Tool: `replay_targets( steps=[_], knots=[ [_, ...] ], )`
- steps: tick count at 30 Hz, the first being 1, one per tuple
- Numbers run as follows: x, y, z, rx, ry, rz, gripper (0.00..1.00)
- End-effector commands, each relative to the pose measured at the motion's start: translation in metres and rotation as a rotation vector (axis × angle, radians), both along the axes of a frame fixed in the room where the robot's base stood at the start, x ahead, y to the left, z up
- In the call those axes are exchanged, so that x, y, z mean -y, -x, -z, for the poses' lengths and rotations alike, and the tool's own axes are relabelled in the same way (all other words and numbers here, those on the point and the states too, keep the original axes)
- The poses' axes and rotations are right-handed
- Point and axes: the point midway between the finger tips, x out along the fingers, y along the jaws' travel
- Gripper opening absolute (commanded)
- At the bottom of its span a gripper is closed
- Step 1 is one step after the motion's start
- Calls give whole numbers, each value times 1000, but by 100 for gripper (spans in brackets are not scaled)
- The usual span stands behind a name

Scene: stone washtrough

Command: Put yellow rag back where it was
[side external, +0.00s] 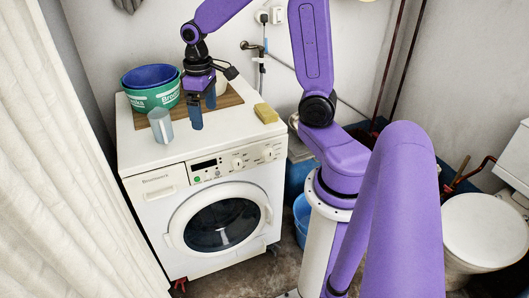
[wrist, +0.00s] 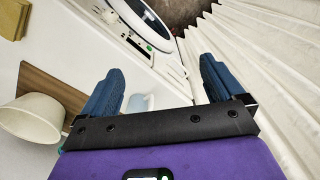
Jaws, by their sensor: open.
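The yellow rag (side external: 266,113) is a small folded block lying on the white washing machine top near its right front edge. It also shows at the top left corner of the wrist view (wrist: 14,20). My gripper (side external: 203,109) is open and empty above the machine top, to the left of the rag and apart from it. In the wrist view, nothing is between the two blue fingers (wrist: 160,72) at their tips.
A light blue-grey cup (side external: 160,126) stands left of my gripper. A green bucket (side external: 153,98) holding a blue basin (side external: 150,76) is behind it. A wooden board (side external: 231,99) and a white bowl (wrist: 30,118) are near my gripper. The front right top is clear around the rag.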

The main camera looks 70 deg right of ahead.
Motion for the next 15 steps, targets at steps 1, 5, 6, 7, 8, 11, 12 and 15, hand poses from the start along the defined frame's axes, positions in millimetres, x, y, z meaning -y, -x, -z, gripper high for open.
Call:
replay_targets(
  steps=[1, 5, 6, 7, 8, 11, 12, 15],
  knots=[
    [-19, 12, -3, 3, 0, -70, 95],
    [-58, 43, -7, 6, -2, -228, 95],
    [-68, 53, -8, 7, -2, -277, 95],
    [-75, 62, -9, 6, -3, -315, 95],
    [-82, 70, -9, 7, -3, -352, 95],
    [-100, 100, -11, 9, -5, -474, 95],
    [-106, 112, -11, 11, -5, -522, 95],
    [-117, 144, -11, 11, -7, -644, 95]
  ],
)
